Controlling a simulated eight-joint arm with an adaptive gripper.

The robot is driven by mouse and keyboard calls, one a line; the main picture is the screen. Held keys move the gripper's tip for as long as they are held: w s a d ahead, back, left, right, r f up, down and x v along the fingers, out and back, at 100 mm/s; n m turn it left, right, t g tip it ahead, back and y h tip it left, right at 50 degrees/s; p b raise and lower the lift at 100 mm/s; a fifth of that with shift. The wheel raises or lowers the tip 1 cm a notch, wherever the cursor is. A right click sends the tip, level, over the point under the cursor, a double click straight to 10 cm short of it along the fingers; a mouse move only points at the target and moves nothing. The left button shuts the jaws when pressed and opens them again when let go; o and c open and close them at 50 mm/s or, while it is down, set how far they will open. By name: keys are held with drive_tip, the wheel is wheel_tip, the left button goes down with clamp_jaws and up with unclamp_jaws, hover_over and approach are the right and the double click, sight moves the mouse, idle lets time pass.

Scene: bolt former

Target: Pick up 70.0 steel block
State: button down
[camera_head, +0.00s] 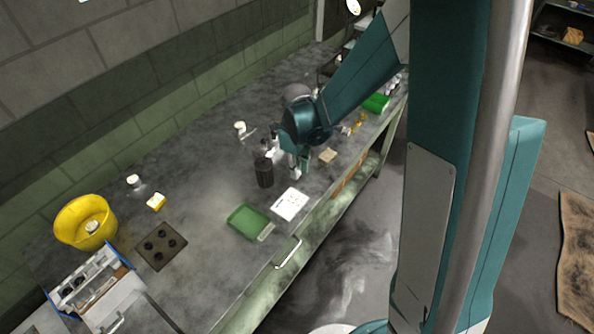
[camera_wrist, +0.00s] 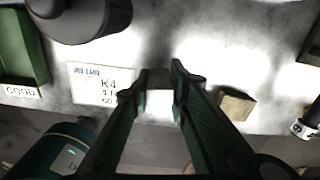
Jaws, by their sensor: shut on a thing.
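In the wrist view my gripper (camera_wrist: 160,88) has its two dark green fingers closed in to a narrow gap. A small dark grey block (camera_wrist: 160,79), which looks like the steel block, shows between the fingertips. Its size marking cannot be read. In the head view my gripper (camera_head: 300,168) is low over the grey bench, between the white card and a small tan block. The held block is too small to make out there.
A black cylinder (camera_head: 264,172) stands close left of my gripper. The white printed card (camera_head: 290,204) and a green tray (camera_head: 249,221) lie nearer the bench's front edge. The tan block (camera_wrist: 236,104) is right of the fingers. A yellow bowl (camera_head: 75,232) stands far left.

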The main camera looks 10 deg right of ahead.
drive_tip(key=shift+r+p, duration=0.4)
drive_tip(key=shift+r, duration=3.9)
